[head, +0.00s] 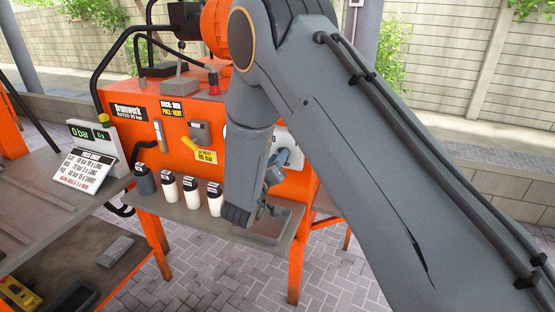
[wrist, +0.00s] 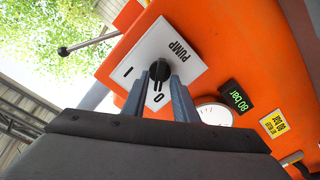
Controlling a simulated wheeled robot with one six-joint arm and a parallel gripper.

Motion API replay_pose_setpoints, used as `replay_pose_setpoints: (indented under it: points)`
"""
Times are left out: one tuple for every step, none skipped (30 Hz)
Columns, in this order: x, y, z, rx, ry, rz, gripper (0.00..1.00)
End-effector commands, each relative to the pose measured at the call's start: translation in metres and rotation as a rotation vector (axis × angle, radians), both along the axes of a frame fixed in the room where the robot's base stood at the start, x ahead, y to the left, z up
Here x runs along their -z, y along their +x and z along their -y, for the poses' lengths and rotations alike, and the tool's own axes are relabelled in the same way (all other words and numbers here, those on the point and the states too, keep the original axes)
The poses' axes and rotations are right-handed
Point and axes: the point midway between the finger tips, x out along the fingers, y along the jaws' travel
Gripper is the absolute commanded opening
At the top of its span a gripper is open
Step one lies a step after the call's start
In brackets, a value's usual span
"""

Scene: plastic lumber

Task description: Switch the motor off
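The motor switch is a black rotary knob (wrist: 159,70) on a white plate (wrist: 182,45) marked PUMP, with I and O marks, in the wrist view. A narrow handle runs from the knob toward the O side, though its exact setting is hard to read. My gripper (wrist: 160,80) has its two grey fingers apart, one on each side of the knob, with a gap visible between them. I cannot tell whether they touch it.
The wrist view shows a green 80 bar display (wrist: 237,97) and a round gauge (wrist: 215,114). In the head view, several capped bottles (head: 191,192) stand on the grey shelf left of my gripper. A display box (head: 97,140) stands at the left.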

Motion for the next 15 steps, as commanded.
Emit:
replay_pose_setpoints:
  points:
    - [0.000,0.000,0.000,0.001,0.000,-0.001,0.29]
    - [0.000,0.000,0.001,0.001,0.000,0.000,0.29]
    - [0.000,0.000,0.001,0.001,0.001,0.000,0.29]
    - [0.000,0.000,0.001,0.002,0.001,-0.001,0.29]
    - [0.000,0.000,0.001,0.002,0.001,-0.001,0.29]
    - [0.000,0.000,0.001,0.002,0.001,-0.001,0.29]
    - [0.000,0.000,0.001,0.002,0.001,-0.001,0.29]
    - [0.000,0.000,0.001,0.002,0.001,-0.001,0.29]
    - [0.001,-0.001,0.001,0.002,0.001,-0.001,0.29]
    - [0.001,-0.002,0.000,0.002,0.001,-0.001,0.29]
    - [0.001,-0.004,-0.001,0.001,0.001,-0.001,0.29]
    - [0.001,-0.007,-0.003,0.000,0.001,-0.001,0.29]
    - [0.002,-0.011,-0.004,-0.002,0.001,-0.001,0.29]
    - [0.002,-0.014,-0.006,-0.001,0.002,-0.002,0.29]
    - [0.002,-0.020,-0.008,-0.001,0.002,-0.002,0.29]
